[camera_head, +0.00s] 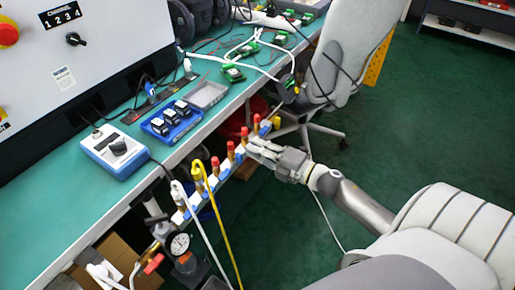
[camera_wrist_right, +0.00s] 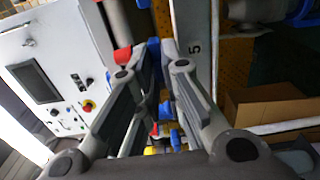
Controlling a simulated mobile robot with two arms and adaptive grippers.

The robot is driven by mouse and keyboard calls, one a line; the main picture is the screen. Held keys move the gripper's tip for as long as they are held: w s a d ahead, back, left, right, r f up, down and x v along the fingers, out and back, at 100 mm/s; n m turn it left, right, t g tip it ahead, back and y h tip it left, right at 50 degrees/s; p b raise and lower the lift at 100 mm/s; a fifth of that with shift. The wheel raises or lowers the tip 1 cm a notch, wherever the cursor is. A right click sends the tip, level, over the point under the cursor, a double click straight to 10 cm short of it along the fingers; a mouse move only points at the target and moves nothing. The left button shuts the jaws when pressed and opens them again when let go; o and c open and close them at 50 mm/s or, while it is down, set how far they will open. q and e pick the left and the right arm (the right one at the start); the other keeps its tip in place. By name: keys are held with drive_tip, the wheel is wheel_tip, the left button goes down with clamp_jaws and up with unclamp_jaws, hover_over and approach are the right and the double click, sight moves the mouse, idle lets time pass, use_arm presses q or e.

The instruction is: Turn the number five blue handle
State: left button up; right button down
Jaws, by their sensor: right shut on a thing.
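A white manifold (camera_head: 215,187) with red-capped valves and blue handles runs along the front edge of the bench. My right gripper (camera_head: 257,147) reaches it from the right, near its far end. In the right wrist view, the fingers of my right gripper (camera_wrist_right: 155,48) are closed around a blue handle (camera_wrist_right: 153,45), just left of a printed number 5 (camera_wrist_right: 195,49). The fingers hide most of that handle, so its angle is hard to tell. My left gripper is in neither view.
A yellow hose (camera_head: 221,220) and a white hose hang from the near end of the manifold, by a pressure gauge (camera_head: 179,244). A blue-and-white meter (camera_head: 114,150) sits on the green bench. A grey chair (camera_head: 350,50) stands beyond my right arm. Open floor lies right.

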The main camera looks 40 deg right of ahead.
drive_tip(key=shift+f, duration=0.1)
drive_tip(key=c, duration=1.6)
unclamp_jaws()
drive_tip(key=shift+o, duration=0.2)
drive_tip(key=shift+s, duration=0.1)
drive_tip(key=v, duration=1.2)
